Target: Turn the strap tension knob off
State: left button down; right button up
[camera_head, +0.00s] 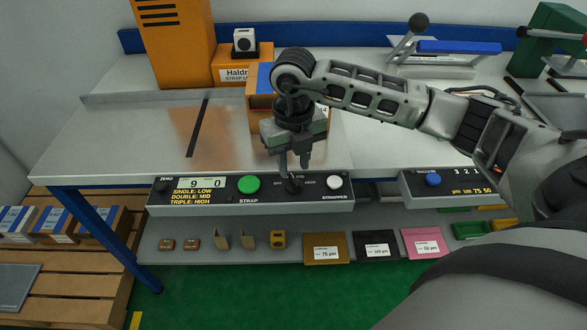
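Whether the fingertips touch the knob I cannot tell. My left gripper is not in view.
An orange box (262,105) stands behind my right gripper. Coloured packets (326,248) and small blocks lie on the shelf below. The metal tabletop at left (150,135) is mostly clear.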

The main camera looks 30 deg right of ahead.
aim_at(293, 178)
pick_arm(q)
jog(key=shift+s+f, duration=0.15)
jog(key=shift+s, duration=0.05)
pick_arm(e)
jog(key=shift+f, duration=1.7)
grip_shut()
